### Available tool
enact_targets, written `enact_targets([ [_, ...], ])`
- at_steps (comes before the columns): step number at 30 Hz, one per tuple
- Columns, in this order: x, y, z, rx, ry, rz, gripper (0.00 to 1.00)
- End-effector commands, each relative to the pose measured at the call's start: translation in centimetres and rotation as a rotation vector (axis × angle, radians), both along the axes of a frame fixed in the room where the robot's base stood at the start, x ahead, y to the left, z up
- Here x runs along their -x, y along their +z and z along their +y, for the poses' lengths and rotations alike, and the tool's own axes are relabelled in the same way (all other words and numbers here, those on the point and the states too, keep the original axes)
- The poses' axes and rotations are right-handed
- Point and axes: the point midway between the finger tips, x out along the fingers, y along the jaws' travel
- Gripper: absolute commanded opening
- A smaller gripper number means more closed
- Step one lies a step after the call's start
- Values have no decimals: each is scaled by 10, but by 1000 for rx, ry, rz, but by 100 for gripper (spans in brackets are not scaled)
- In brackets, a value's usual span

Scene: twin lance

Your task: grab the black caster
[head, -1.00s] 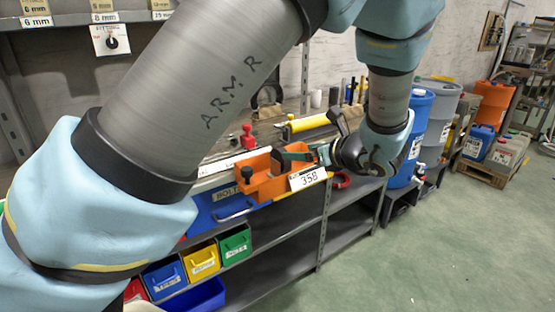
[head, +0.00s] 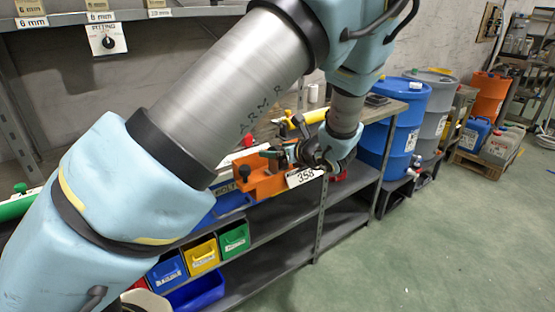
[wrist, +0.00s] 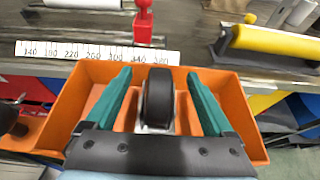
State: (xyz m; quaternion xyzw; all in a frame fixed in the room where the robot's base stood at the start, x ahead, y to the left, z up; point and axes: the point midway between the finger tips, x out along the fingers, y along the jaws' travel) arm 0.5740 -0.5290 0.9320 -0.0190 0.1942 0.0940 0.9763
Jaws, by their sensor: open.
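The black caster (wrist: 158,95) stands in an orange bin (wrist: 245,115) in the wrist view, its wheel upright and its pale metal bracket partly showing beneath. My gripper (wrist: 158,90) is open, with one green finger on each side of the caster and a visible gap to the wheel on both sides. The lower part of the caster is hidden by the gripper's dark body. In the head view the orange bin (head: 262,182) bears a 358 label, and my gripper (head: 284,154) reaches over it from the right. The caster cannot be made out clearly there.
A white ruler strip (wrist: 100,52) runs behind the bin, with a red clamp-like object (wrist: 143,22) beyond it. A yellow roller-shaped tool (wrist: 275,38) lies to the right. Blue, yellow and green bins (head: 203,255) sit on the shelf below.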

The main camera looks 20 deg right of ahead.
Motion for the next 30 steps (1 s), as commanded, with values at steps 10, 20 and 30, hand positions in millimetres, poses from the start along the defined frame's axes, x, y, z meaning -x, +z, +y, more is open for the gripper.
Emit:
enact_targets([
  [10,0,0,0,0,0,0,54],
  [20,0,0,0,0,0,0,17],
  [30,0,0,0,0,0,0,0],
])
